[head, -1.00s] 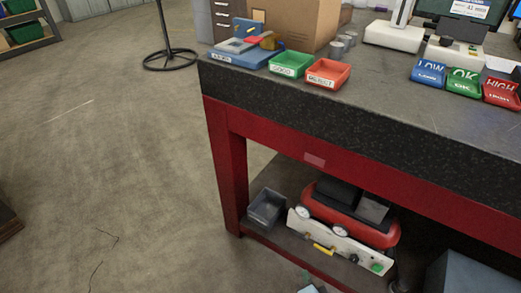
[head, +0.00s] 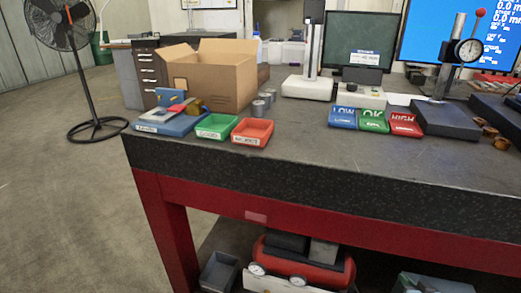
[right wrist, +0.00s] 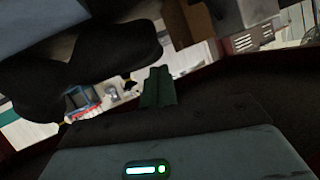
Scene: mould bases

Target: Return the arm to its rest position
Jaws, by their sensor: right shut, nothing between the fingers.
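My right gripper (head: 432,284) shows only as a grey-green piece at the bottom edge of the head view, low in front of the red-framed bench (head: 330,235). Its fingertips cannot be made out there. In the right wrist view its dark green fingers (right wrist: 158,87) are together and empty, beyond the grey housing with a lit green indicator. Most of my right arm is hidden below the head view. My left gripper is in neither view.
The dark bench top (head: 310,165) holds a green tray (head: 216,127), a red tray (head: 252,132), an open cardboard box (head: 215,80) and a dial gauge stand (head: 445,118). A red compressor (head: 300,268) sits below. The floor at left (head: 60,210) is clear around a fan (head: 95,128).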

